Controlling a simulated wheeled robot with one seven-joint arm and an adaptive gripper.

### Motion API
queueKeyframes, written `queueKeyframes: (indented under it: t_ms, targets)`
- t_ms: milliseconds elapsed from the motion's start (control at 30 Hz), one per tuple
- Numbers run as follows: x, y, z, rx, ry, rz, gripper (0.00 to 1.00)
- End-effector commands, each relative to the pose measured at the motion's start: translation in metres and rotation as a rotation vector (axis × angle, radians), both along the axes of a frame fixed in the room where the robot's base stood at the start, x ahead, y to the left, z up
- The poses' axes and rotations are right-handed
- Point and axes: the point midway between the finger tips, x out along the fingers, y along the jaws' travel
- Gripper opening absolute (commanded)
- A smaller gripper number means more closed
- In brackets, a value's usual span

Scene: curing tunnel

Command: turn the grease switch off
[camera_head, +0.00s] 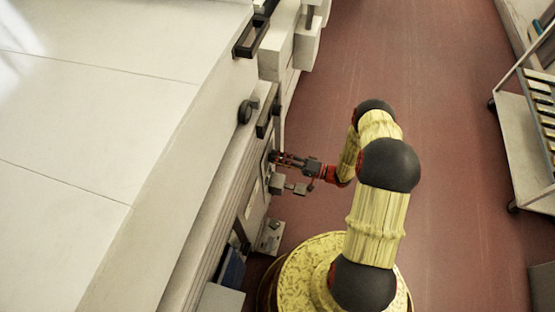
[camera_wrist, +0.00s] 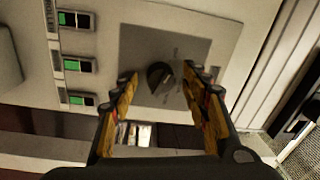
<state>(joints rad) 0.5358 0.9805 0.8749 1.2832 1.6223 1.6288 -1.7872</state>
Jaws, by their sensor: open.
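The grease switch appears to be the dark rotary knob (camera_wrist: 159,76) on a grey square plate (camera_wrist: 185,45) in the wrist view. Its label is too small to read. My gripper (camera_wrist: 163,82) is open, with one finger to the left of the knob and one to the right. I cannot tell whether either finger touches it. In the head view my gripper (camera_head: 276,157) reaches left to the side panel of the large pale machine. The knob cannot be made out there.
Several green-lit rocker switches (camera_wrist: 75,65) line the panel's left side in the wrist view. Dark handles (camera_head: 264,112) and pale boxes (camera_head: 277,52) stick out from the machine above my gripper. A cart (camera_head: 525,145) stands at the right. The red floor (camera_head: 430,60) between is clear.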

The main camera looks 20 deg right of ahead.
Motion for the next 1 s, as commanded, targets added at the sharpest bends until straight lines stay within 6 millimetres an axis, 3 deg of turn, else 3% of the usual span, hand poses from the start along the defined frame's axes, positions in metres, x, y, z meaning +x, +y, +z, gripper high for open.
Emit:
queueKeyframes:
  t_ms: [267, 700, 1000]
  targets:
    - [-0.007, -0.012, -0.001, 0.000, 0.000, -0.002, 0.46]
    - [-0.053, -0.081, -0.006, -0.001, 0.000, -0.003, 0.46]
    - [-0.066, -0.099, -0.007, 0.001, 0.001, 0.000, 0.46]
